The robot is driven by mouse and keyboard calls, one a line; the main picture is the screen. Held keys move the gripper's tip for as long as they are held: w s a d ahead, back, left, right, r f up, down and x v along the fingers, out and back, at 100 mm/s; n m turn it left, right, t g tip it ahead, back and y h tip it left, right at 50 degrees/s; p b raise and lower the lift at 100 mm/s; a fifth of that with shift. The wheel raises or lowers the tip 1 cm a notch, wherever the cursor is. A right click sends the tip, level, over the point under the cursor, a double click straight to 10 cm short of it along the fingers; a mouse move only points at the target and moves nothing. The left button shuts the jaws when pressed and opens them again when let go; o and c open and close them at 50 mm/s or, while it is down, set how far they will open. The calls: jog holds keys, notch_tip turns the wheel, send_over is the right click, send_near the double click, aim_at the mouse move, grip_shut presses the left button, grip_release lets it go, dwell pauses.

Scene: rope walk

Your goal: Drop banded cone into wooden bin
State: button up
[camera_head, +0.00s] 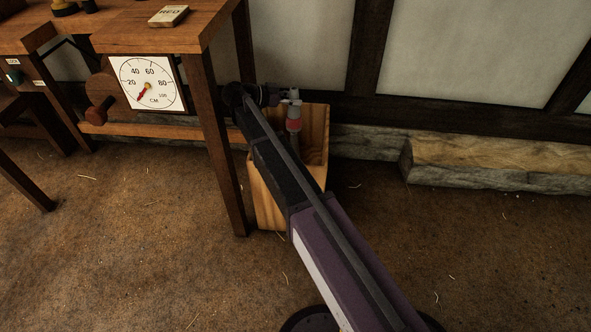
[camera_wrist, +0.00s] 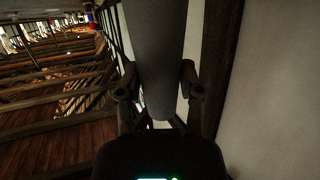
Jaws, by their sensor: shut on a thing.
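The banded cone (camera_head: 294,119) is grey with a reddish band and hangs roughly upright from my gripper (camera_head: 289,97). In the head view it overlaps the opening of the wooden bin (camera_head: 267,205), a tall light-wood box on the floor by the wall. The height of the cone's lower end against the rim is hard to tell. In the wrist view my gripper (camera_wrist: 157,88) is shut on the cone, a grey body (camera_wrist: 152,45) between the two fingers. My arm hides much of the bin's front and left side.
A wooden table (camera_head: 140,33) with a dial gauge (camera_head: 149,83) stands left of the bin, its leg (camera_head: 222,150) close beside it. A small block (camera_head: 168,16) lies on top. A timber beam (camera_head: 495,158) lies along the wall at right. The floor in front is mostly clear.

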aim_at(293, 109)
jog(key=shift+f+b, duration=1.8)
jog(key=shift+f, duration=0.3)
jog(key=o, duration=1.1)
